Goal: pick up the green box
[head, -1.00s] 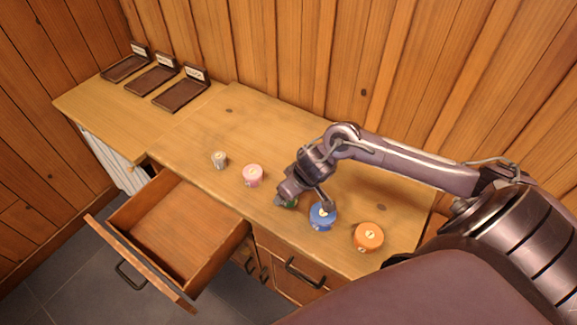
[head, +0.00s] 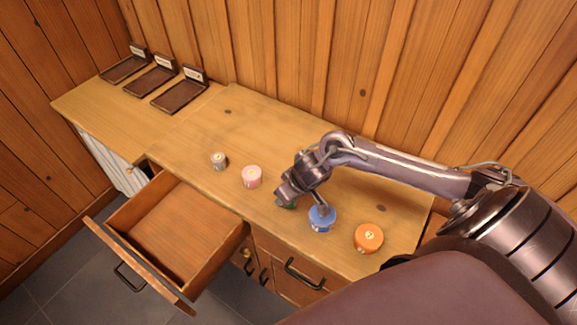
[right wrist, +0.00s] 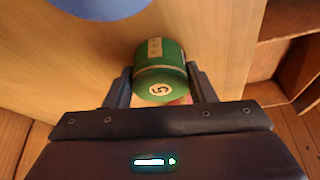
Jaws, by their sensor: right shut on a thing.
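The green box (right wrist: 160,70) is a small round green container with a pale band and a round label. In the right wrist view it sits between the two fingers of my right gripper (right wrist: 160,88), which is shut on it. In the head view only a sliver of green (head: 291,206) shows under my right gripper (head: 297,203), near the front edge of the counter. I cannot tell whether the box is touching the counter. My left gripper is not in view.
A blue spool (head: 322,218) stands close to the right of my gripper, an orange one (head: 368,238) farther right. A pink spool (head: 252,176) and a grey one (head: 219,160) stand left. An open empty drawer (head: 130,243) juts out in front. Three dark trays (head: 180,95) stand back left.

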